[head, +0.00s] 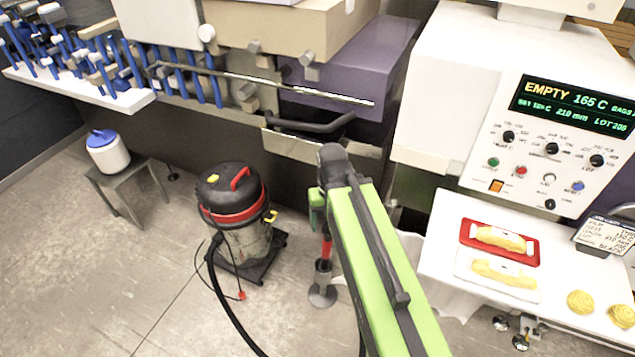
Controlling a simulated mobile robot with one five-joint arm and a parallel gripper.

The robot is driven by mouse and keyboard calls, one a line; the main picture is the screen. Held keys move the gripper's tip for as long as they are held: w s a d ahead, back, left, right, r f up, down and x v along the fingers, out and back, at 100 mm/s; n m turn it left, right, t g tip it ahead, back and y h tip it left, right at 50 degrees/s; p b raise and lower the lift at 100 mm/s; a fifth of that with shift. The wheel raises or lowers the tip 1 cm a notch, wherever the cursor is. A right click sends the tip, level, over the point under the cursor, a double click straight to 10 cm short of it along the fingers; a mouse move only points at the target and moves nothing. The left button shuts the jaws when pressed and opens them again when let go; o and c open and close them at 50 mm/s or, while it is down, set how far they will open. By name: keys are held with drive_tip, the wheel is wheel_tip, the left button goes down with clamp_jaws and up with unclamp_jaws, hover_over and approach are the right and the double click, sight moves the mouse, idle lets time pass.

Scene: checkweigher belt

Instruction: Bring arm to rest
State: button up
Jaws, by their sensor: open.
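My green and black arm (375,255) rises from the bottom edge, right of centre, toward the middle of the head view. Its dark upper joint (333,158) shows in front of the machine's dark lower front. A small green part (317,208) shows just left of that joint. I cannot make out my gripper or its fingers, so I cannot tell whether it holds anything.
A black-and-red vacuum (232,210) stands on the floor left of my arm. A stool (125,185) bears a white tub with a blue lid (103,150). At right, a white table (450,265) holds a red tray (468,240) under a display reading EMPTY (575,105). Floor at lower left is clear.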

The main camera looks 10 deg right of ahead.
wheel_tip(320, 180, down, 10)
drive_tip(key=b, duration=0.8)
drive_tip(key=shift+r+b, duration=0.2)
drive_tip(key=shift+b, duration=0.1)
